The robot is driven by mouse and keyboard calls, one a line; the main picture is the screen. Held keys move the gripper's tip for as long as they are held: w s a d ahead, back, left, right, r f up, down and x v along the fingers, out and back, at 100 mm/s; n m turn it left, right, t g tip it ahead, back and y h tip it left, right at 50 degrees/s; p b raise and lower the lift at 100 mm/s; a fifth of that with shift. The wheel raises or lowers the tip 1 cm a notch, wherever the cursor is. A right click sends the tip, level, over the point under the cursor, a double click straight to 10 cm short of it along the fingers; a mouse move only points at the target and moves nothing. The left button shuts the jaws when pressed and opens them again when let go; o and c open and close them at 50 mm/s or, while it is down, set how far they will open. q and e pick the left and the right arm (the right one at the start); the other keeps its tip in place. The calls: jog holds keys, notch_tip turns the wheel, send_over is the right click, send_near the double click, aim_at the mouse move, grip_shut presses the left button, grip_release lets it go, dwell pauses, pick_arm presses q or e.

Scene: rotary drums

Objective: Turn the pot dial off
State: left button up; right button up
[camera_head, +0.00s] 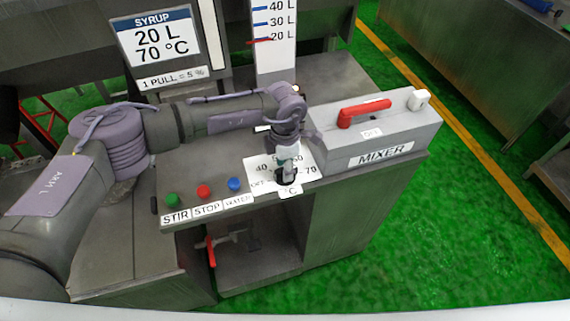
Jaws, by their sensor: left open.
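The pot dial (291,191) sits on a white scale plate (262,170) marked with numbers such as 40 and 70, with OFF at its left and °C at the front. My left gripper (287,170) is open and points down right over the dial, covering most of it. Which way the dial's pointer faces is hidden, and I cannot tell whether the fingers touch it. My right gripper is not in view.
Green (172,200), red (204,192) and blue (235,184) buttons stand left of the dial, labelled STIR, STOP and WATER. A grey MIXER box (400,140) with a red lever (363,113) stands to the right. A syrup sign (160,40) is behind.

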pick_arm(q)
jog(key=shift+f, duration=0.6)
grip_shut()
